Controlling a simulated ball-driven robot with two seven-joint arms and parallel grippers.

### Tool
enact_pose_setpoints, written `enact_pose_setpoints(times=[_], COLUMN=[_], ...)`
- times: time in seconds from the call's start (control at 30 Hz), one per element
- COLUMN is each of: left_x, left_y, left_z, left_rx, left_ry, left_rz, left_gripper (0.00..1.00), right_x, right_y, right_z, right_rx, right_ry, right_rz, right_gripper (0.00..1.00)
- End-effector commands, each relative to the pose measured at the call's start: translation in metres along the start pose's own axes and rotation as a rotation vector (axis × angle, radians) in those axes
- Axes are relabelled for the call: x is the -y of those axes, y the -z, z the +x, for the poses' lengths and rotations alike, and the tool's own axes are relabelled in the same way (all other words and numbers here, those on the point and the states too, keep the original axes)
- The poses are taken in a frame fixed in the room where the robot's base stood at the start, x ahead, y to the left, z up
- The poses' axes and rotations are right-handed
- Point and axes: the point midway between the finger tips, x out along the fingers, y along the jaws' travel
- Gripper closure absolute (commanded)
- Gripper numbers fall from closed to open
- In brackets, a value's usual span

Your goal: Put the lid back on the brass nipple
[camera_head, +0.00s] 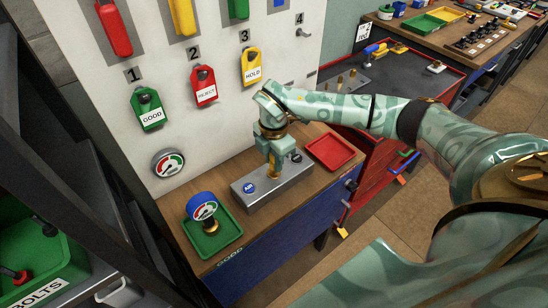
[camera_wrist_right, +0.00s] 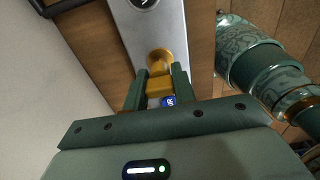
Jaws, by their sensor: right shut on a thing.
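My right gripper (camera_head: 270,148) points down over the grey metal block (camera_head: 300,176) on the wooden bench. It is shut on a brass piece (camera_head: 273,172), which stands at the block's top. In the right wrist view the brass piece (camera_wrist_right: 160,58) sits between the two green fingers (camera_wrist_right: 158,88). I cannot tell whether the fingers hold the lid, the brass nipple or both, nor whether there is a gap between them. A blue round AIR label (camera_head: 248,188) is on the block, to the left of the brass piece. My left gripper is not in view.
A green tray (camera_head: 232,240) with a blue-rimmed gauge (camera_head: 201,206) is left of the block. An empty red tray (camera_head: 330,152) is to its right. A white panel with hanging tags (camera_head: 148,108) and another gauge (camera_head: 168,163) rises behind. A red cart stands farther right.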

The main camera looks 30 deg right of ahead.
Motion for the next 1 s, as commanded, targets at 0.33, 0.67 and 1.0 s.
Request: enact_pose_setpoints(times=[0.33, 0.67, 1.0], left_x=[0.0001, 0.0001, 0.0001], left_y=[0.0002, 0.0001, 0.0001], left_z=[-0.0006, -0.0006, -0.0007], left_rx=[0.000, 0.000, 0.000], left_ry=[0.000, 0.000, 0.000], left_rz=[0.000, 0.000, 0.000], left_gripper=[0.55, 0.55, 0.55], right_x=[0.0002, 0.0002, 0.0002], right_y=[0.0001, 0.0001, 0.0001], right_z=[0.0004, 0.0004, 0.0003], right_rx=[0.000, 0.000, 0.000], right_ry=[0.001, 0.001, 0.001], right_rz=[0.000, 0.000, 0.000], right_gripper=[0.98, 0.48, 0.27])
